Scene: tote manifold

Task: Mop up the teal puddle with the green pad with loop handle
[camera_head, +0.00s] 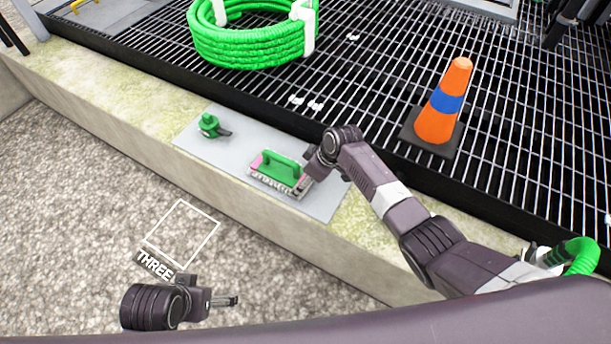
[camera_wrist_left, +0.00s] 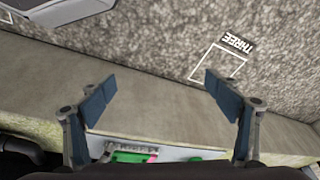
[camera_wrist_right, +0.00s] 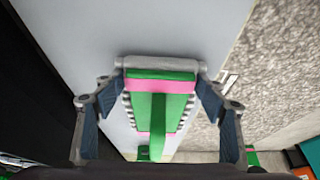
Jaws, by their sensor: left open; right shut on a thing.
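The green pad with loop handle (camera_head: 283,166) is on a pale grey plate (camera_head: 325,205) on the ledge. It has a pink layer and a bristly grey edge. My right gripper (camera_head: 300,187) is at the pad's right end. In the right wrist view the pad (camera_wrist_right: 158,110) lies between my right fingers (camera_wrist_right: 160,92), which are shut on it. Whether it touches the plate I cannot tell. My left gripper (camera_head: 228,301) is open and empty over the gravel; its spread fingers (camera_wrist_left: 159,84) show in the left wrist view. No teal puddle is visible.
A small green fitting with a dark spout (camera_head: 209,125) stands on the plate's left part. Behind, a coiled green hose (camera_head: 245,45) and an orange cone (camera_head: 445,105) stand on the dark grating (camera_head: 345,90). A white square marked THREE (camera_head: 155,265) is on the gravel.

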